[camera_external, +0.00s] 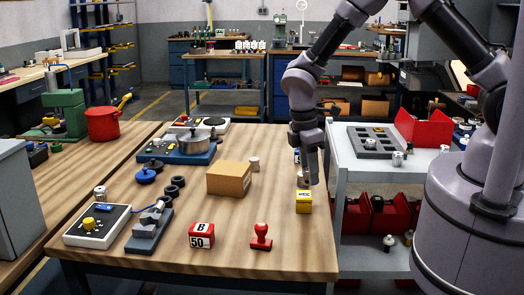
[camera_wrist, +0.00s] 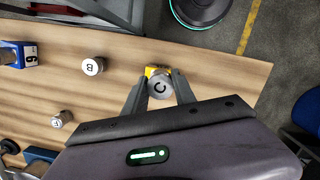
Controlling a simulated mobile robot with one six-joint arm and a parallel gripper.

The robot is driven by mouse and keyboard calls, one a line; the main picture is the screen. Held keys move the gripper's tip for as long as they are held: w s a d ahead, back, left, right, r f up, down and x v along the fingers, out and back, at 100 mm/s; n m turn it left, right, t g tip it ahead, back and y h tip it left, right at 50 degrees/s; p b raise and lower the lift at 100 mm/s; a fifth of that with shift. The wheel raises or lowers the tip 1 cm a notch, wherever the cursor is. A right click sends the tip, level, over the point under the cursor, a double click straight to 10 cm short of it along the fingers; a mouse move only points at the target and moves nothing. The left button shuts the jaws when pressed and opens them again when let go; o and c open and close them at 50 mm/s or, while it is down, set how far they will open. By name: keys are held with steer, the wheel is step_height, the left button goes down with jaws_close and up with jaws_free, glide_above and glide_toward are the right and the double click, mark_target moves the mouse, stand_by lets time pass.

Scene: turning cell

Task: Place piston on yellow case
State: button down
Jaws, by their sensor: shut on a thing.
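My gripper (camera_external: 305,180) points down over the right side of the wooden table, just above the small yellow case (camera_external: 304,204). In the wrist view my gripper (camera_wrist: 161,92) is shut on a round grey piston with a dark letter C on top (camera_wrist: 160,86). The yellow case (camera_wrist: 152,71) shows partly behind that piston, which hides most of it. I cannot tell whether the piston touches the case. Two other pistons (camera_wrist: 92,66) (camera_wrist: 61,118) stand on the table to the left in the wrist view, one marked B.
A blue case (camera_wrist: 20,54) stands at the wrist view's left. A cardboard box (camera_external: 229,178), a red B 50 block (camera_external: 202,235) and a red stamp (camera_external: 261,238) stand on the table. A grey cart (camera_external: 345,177) with a tray (camera_external: 376,141) adjoins the right edge.

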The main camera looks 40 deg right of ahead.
mark_target(305, 183)
steer(key=f, duration=0.1)
steer(key=w+f, duration=0.1)
steer(key=f+b, duration=0.1)
steer(key=shift+w+a+f, duration=0.15)
steer(key=shift+a+f, duration=0.1)
steer(key=shift+f, duration=0.15)
steer(key=shift+r, duration=0.1)
steer(key=c, duration=1)
jaws_free()
